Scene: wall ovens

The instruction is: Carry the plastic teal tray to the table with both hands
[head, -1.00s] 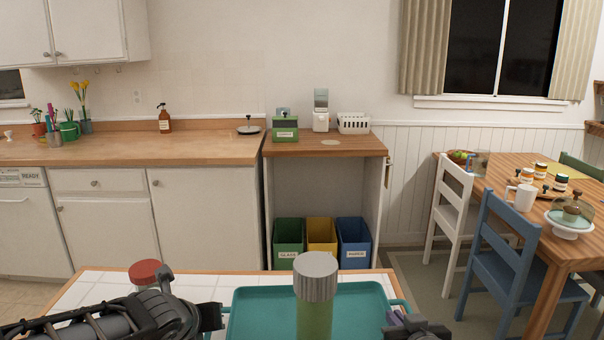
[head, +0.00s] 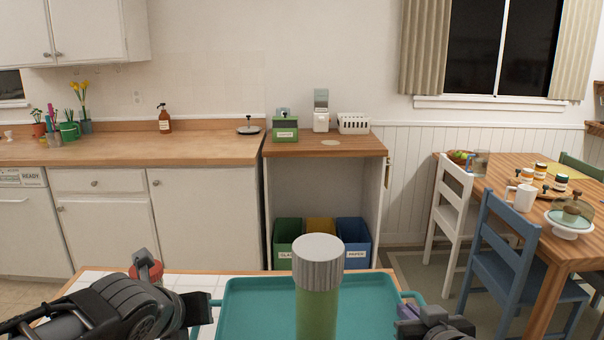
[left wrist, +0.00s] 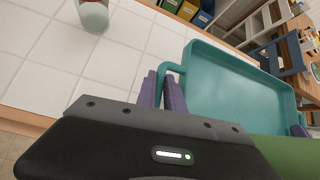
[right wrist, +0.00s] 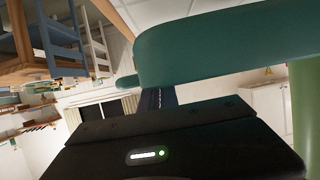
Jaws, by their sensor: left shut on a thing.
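The teal tray (head: 250,301) is low in the middle of the head view, over the white-tiled top. My left gripper (head: 200,308) is at the tray's left end. In the left wrist view its purple fingers (left wrist: 162,90) are shut on the tray's handle. My right gripper (head: 410,318) is at the right end handle. In the right wrist view the teal rim fills the top and hides its fingertips, so its grip is unclear. The wooden dining table (head: 515,181) stands at the right.
A white chair (head: 450,205) and a blue chair (head: 500,255) stand at the table. The table holds a mug (head: 523,197), jars and a cake stand (head: 568,222). Recycling bins (head: 355,238) are ahead.

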